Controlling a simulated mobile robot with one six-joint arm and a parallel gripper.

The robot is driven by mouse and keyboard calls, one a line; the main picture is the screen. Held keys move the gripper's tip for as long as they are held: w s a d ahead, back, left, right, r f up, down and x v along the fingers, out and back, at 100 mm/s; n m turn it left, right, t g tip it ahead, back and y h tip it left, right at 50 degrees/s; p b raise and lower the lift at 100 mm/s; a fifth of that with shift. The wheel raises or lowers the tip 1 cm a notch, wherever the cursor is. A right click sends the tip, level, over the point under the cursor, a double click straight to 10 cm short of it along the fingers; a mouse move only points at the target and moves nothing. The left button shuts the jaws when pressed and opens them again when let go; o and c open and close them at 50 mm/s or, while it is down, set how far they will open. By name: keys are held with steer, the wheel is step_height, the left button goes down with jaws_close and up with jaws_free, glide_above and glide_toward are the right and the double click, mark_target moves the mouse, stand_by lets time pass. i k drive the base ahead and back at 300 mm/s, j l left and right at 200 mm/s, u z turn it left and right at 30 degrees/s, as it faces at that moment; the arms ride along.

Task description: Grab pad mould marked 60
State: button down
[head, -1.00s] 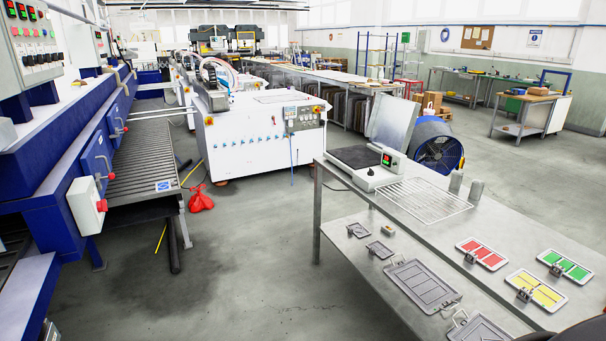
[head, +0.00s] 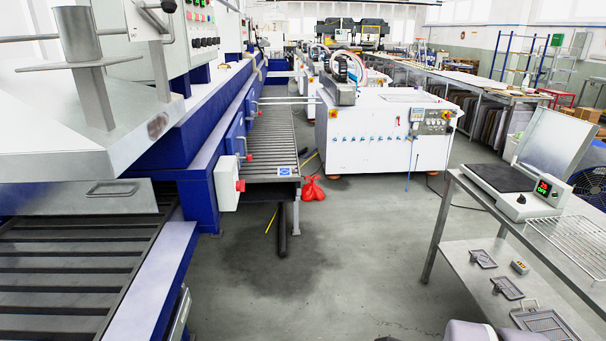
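Several grey plates that look like moulds lie on the metal table at the lower right of the head view. A small grey plate with a handle (head: 483,258) lies nearest the table's far end. A second small grey plate (head: 507,287) lies just in front of it. A larger grey framed plate (head: 543,322) is partly cut off by the bottom edge. No number can be read on any of them, so I cannot tell which is marked 60. My gripper is not in view; only rounded grey parts of my arm show at the bottom edge.
A conveyor machine (head: 205,150) stands along the left. The middle floor is clear.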

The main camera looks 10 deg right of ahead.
mark_target(282, 172)
steer(key=i, duration=3.3)
steer(key=i+z, duration=0.1)
steer(key=i, duration=1.5)
